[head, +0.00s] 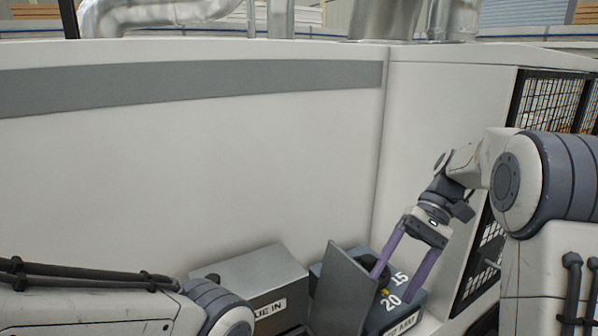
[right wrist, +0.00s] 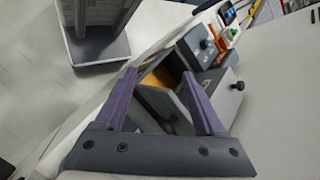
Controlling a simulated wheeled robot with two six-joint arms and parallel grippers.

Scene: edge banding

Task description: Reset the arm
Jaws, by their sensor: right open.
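My right gripper (head: 396,281) reaches down from the right with its two purple fingers spread apart. Its fingertips are close to a tilted grey plate (head: 343,291) and a blue-grey box (head: 411,301) marked 15 and 20. I cannot tell whether they touch. In the right wrist view, the open fingers (right wrist: 159,78) have nothing clearly gripped between them, and grey boxes show beyond. My left arm (head: 90,308) crosses the lower left, and its gripper is out of view.
A grey box (head: 250,279) with a partly hidden label ending "UE IN" stands left of the plate. A large white machine housing (head: 200,165) fills the background. A black mesh guard (head: 553,100) is at right. The right wrist view shows a box with a black knob (right wrist: 222,90).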

